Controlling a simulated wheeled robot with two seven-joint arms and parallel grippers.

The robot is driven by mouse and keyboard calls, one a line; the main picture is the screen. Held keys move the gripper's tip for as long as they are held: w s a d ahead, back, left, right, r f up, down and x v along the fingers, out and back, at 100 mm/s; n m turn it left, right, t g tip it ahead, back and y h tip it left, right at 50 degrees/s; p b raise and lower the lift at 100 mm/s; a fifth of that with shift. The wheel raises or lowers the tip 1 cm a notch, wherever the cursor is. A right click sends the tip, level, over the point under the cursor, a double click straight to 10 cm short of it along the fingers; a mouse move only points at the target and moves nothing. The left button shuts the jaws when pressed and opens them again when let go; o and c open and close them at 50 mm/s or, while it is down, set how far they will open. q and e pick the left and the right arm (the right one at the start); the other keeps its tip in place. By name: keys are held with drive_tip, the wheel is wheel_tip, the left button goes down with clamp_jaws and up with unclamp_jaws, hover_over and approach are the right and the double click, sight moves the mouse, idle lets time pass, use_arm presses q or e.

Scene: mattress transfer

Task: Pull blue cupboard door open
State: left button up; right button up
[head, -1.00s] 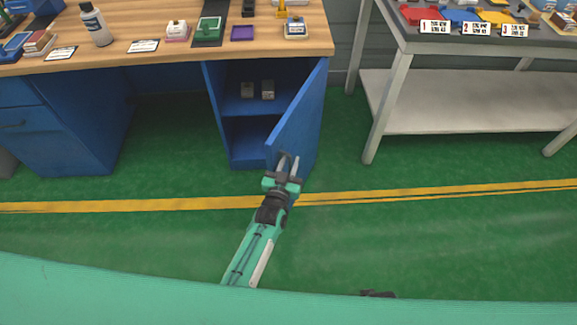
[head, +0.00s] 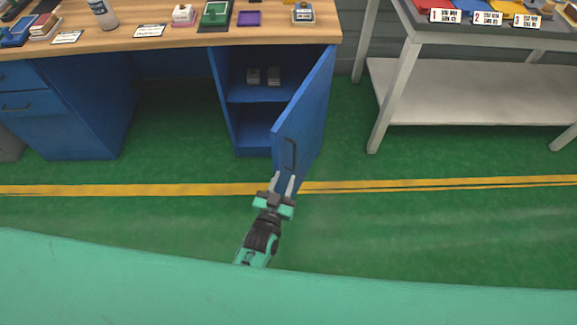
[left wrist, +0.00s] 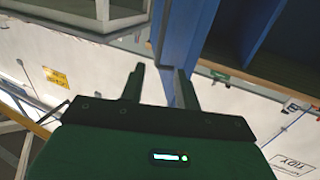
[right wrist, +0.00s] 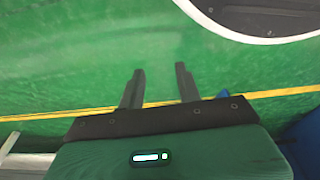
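The blue cupboard door (head: 308,118) stands swung open towards me, hinged on its right side, under the workbench. Its dark handle (head: 290,154) is on the door's face near the free edge. My left gripper (head: 282,184) is just below the handle, near the door's lower free edge, apart from the handle. Its fingers are spread with nothing between them. In the left wrist view the left gripper (left wrist: 160,82) is open beside the blue door edge (left wrist: 181,45). My right gripper (right wrist: 158,82) shows only in the right wrist view, open and empty over green floor.
Inside the cupboard (head: 250,95) two small grey items sit on a shelf. The wooden bench top (head: 120,40) holds bottles and small boxes. A grey table (head: 400,95) stands to the right. Green floor in front is clear, crossed by a yellow line (head: 400,186).

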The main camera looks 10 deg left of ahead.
use_arm(q)
drive_tip(key=s, duration=0.3)
drive_tip(key=shift+a, duration=0.3)
